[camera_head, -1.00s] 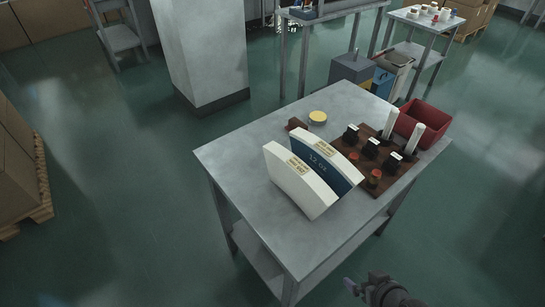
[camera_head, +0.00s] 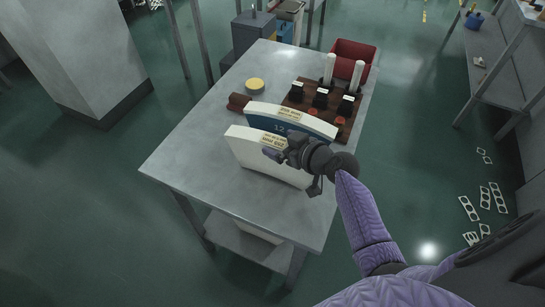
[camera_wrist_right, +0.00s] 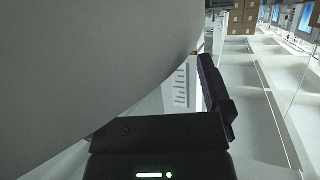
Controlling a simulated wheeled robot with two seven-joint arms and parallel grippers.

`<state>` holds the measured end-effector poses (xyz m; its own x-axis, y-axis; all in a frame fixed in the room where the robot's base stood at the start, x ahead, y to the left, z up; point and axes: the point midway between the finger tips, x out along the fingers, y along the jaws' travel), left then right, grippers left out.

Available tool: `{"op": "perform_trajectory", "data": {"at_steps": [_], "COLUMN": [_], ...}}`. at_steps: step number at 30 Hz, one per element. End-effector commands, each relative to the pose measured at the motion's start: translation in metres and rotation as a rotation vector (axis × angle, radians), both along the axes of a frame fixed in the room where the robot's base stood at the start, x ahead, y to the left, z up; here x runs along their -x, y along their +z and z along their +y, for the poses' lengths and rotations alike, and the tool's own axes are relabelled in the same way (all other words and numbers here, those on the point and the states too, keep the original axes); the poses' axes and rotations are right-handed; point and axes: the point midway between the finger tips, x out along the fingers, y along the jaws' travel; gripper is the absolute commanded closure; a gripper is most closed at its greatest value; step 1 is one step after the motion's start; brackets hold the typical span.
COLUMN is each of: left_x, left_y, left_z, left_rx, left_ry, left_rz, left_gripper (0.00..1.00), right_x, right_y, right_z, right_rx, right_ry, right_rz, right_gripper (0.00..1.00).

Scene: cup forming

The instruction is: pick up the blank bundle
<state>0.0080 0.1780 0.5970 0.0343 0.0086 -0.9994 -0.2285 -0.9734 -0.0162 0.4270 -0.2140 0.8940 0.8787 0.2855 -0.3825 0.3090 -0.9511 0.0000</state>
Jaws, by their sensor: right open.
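Two curved blank bundles stand upright on the table (camera_head: 200,150). The nearer one is white (camera_head: 250,150) with a tan label; the one behind has a blue face (camera_head: 270,121) marked 12 oz, partly covered by my gripper. My right gripper (camera_head: 282,152) is open at the top right part of the nearer white bundle. In the right wrist view a large pale surface (camera_wrist_right: 90,70), apparently a bundle very close, fills the left side. One dark finger (camera_wrist_right: 214,95) shows beside it; the other is hidden. I cannot tell whether the fingers touch it. My left gripper is out of view.
Behind the bundles are a brown rack (camera_head: 325,104) with dark holders and white cup stacks, a red bin (camera_head: 352,60), a yellow disc (camera_head: 254,84) and a small brown block (camera_head: 238,101). The table's left and front parts are clear.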

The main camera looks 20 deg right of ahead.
Motion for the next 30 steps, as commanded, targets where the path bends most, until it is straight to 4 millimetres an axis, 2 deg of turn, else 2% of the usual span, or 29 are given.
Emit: {"op": "perform_trajectory", "data": {"at_steps": [3, 8, 11, 21, 23, 30], "left_x": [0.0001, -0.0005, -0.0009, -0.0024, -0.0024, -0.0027], "left_y": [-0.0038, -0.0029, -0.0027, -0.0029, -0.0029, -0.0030], "left_z": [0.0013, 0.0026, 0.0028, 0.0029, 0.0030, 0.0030], "left_rx": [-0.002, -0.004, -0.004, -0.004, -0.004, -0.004], "left_ry": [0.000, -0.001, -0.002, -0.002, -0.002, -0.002], "left_rz": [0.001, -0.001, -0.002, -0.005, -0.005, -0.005], "left_gripper": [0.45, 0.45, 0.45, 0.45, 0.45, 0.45], "right_x": [-0.0090, -0.0089, -0.0088, -0.0083, -0.0082, -0.0076], "right_y": [-0.0048, -0.0042, -0.0042, -0.0047, -0.0050, -0.0061], "right_z": [0.0029, 0.0029, 0.0027, 0.0027, 0.0028, 0.0030], "right_rx": [0.000, 0.001, 0.002, 0.000, 0.000, -0.001], "right_ry": [0.000, 0.000, -0.001, 0.000, 0.000, 0.000], "right_rz": [0.000, 0.001, 0.001, 0.002, 0.003, 0.006], "right_gripper": [0.00, 0.00, 0.17, 0.89, 1.00, 1.00]}}
